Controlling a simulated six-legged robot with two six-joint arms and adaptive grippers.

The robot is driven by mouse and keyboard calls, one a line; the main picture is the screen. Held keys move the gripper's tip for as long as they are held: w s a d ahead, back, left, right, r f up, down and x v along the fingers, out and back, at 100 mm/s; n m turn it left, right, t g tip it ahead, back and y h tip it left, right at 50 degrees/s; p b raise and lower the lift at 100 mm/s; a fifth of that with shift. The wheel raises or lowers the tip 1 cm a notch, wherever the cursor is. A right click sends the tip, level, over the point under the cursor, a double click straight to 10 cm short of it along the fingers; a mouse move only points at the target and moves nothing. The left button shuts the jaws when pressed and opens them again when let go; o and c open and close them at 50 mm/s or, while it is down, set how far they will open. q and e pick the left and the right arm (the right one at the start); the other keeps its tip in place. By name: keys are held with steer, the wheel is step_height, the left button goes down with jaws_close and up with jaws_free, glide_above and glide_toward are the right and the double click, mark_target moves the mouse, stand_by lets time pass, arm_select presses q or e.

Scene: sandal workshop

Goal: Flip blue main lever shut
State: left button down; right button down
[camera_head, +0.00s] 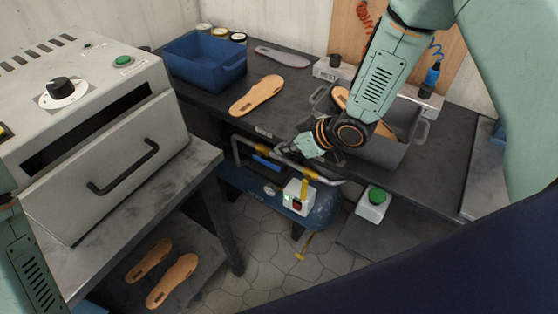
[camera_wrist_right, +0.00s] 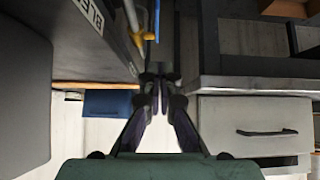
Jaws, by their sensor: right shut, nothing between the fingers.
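The blue lever (camera_head: 266,163) sits on the grey pipe (camera_head: 237,150) below the front edge of the dark bench, beside a yellow fitting (camera_head: 263,148). It appears to lie roughly along the pipe. In the right wrist view, a thin blue strip (camera_wrist_right: 157,20), apparently the lever, shows beyond the fingers near the pipe (camera_wrist_right: 132,18). My right gripper (camera_wrist_right: 160,80) is shut and empty. In the head view, it hangs at the bench edge, right of the lever and apart from it; its fingertips are hard to make out. Only my left arm shows at the left edge.
A blue compressor tank (camera_head: 322,213) with a white switch box (camera_head: 297,196) is below the pipe. A green button (camera_head: 377,195) is to its right. A grey bin (camera_head: 400,150) and blue crate (camera_head: 205,62) stand on the bench. The oven (camera_head: 110,165) stands left.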

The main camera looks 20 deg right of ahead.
mark_target(268, 163)
steer(key=f, duration=0.2)
steer(key=w+a+f, duration=0.1)
steer(key=f, duration=0.1)
steer(key=w+f, duration=0.1)
steer(key=f, duration=0.1)
steer(key=shift+a+f, duration=0.2)
steer(key=shift+f, duration=0.1)
steer(key=shift+w, duration=0.1)
